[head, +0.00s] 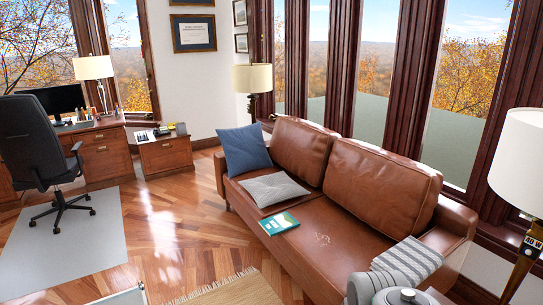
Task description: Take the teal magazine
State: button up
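A teal magazine (279,223) with a white area on its cover lies flat on the seat of the brown leather sofa (324,240), near the seat's front edge. A grey cushion (274,189) lies just behind it, and the magazine's top is unobstructed. My gripper is not in view.
A blue cushion (244,150) leans at the sofa's left end. A striped grey blanket (407,261) covers part of the right armrest. A desk (106,153) and office chair (40,150) stand at the left. Bare wooden floor (165,235) lies in front of the sofa.

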aim_at(273, 226)
jog(key=i, duration=1.45)
jog(key=u, duration=1.05)
jog(key=i, duration=1.35)
jog(key=u, duration=1.35)
